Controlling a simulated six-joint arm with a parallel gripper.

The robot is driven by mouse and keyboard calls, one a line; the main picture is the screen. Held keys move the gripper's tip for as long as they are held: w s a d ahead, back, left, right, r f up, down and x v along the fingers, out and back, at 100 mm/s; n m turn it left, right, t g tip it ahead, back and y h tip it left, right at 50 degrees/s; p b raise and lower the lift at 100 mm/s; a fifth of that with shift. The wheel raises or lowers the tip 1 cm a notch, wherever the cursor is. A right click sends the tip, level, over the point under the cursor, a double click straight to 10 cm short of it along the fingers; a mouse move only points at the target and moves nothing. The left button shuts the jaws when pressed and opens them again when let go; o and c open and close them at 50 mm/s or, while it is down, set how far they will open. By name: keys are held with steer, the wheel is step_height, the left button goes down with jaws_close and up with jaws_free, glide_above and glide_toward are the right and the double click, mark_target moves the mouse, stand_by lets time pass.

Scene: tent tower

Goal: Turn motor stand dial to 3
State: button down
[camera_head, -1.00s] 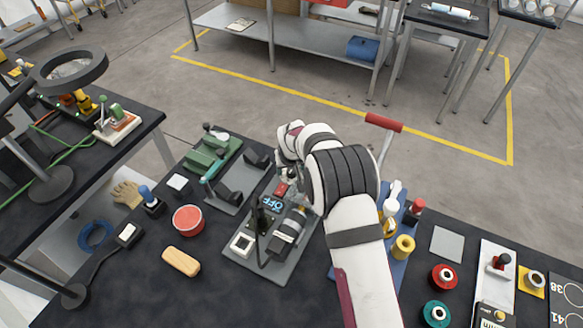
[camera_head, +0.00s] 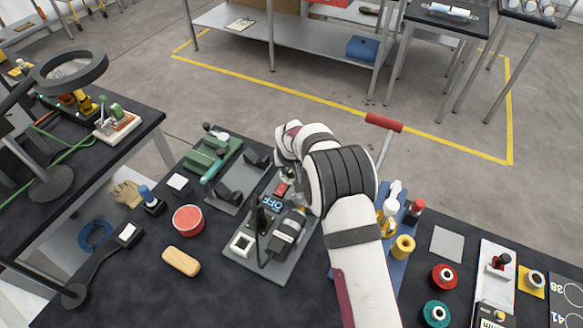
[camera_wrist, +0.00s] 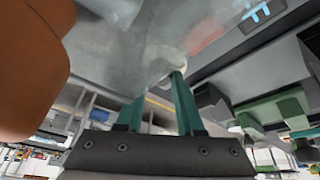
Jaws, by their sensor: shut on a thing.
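The motor stand (camera_head: 283,263) is a grey plate on the dark bench in the head view. It bears a dark cylindrical motor (camera_head: 289,228), a blue-lettered display (camera_head: 271,204) reading OFF, and a red switch (camera_head: 281,189). Part of the display's lettering also shows at the top of the wrist view (camera_wrist: 262,13). My gripper's green fingers (camera_wrist: 162,84) reach to the stand's surface in the wrist view, shut on a small pale thing that seems to be the dial. It is blurred and its setting cannot be read. In the head view my wrist hides the dial and the fingertips.
A green machine (camera_head: 209,157) stands behind and left of the stand. A red round tub (camera_head: 188,219) and a tan block (camera_head: 181,261) lie to its left. A blue rack (camera_head: 372,270) with a yellow spool (camera_head: 403,247) is right of my arm.

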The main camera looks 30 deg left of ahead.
steer(key=m+h, duration=0.1)
steer(key=m, duration=0.3)
steer(key=shift+a+t+h, duration=0.15)
steer(key=shift+t+h, duration=0.15)
steer(key=shift+h, duration=0.1)
steer(key=shift+m+h, duration=0.8)
steer(key=shift+m, duration=1.5)
steer(key=c, duration=0.5)
jaws_free()
steer(key=shift+a, duration=0.1)
steer(key=shift+c, duration=0.2)
steer(key=v, duration=1.6)
steer(key=shift+w, duration=0.2)
